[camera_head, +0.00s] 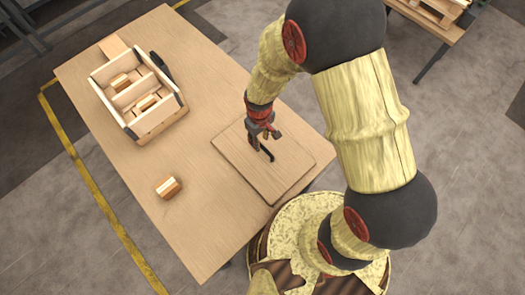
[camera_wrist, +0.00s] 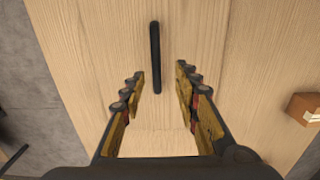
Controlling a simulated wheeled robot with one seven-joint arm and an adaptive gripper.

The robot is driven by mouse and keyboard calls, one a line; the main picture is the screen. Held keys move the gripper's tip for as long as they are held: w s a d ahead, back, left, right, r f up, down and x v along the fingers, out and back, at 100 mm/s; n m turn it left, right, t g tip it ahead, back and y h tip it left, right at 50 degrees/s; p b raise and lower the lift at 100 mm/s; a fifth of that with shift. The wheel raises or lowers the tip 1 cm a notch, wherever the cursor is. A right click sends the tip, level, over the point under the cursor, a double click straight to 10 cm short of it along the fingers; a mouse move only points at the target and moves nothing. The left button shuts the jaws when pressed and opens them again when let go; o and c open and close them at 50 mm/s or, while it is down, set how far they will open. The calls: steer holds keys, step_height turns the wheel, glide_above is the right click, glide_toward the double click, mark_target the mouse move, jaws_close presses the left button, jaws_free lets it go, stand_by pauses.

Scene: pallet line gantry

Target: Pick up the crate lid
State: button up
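The crate lid (camera_head: 255,180) is a flat, light wooden panel lying on the table near its right edge. It fills much of the wrist view (camera_wrist: 100,50). A dark bar handle (camera_wrist: 155,50) stands on its top and also shows in the head view (camera_head: 266,152). My gripper (camera_wrist: 160,73) is open and empty, with its fingers apart on either side of the handle's line. In the head view my gripper (camera_head: 263,137) is over the lid, close to the handle. I cannot tell whether the fingers touch the lid.
The wooden table (camera_head: 200,230) carries an open wooden crate (camera_head: 158,121) with blocks inside at the upper left. A small block (camera_head: 168,187) lies below the crate. Bare table surrounds the block.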

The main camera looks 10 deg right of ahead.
mark_target(262, 147)
steer(key=f, duration=0.2)
steer(key=f+b, duration=0.1)
steer(key=f, duration=0.1)
steer(key=f+b, duration=0.1)
steer(key=f, duration=0.2)
steer(key=shift+s+d, duration=0.1)
steer(key=shift+d, duration=0.3)
steer(key=shift+r, duration=0.1)
steer(key=shift+c, duration=0.5)
jaws_close()
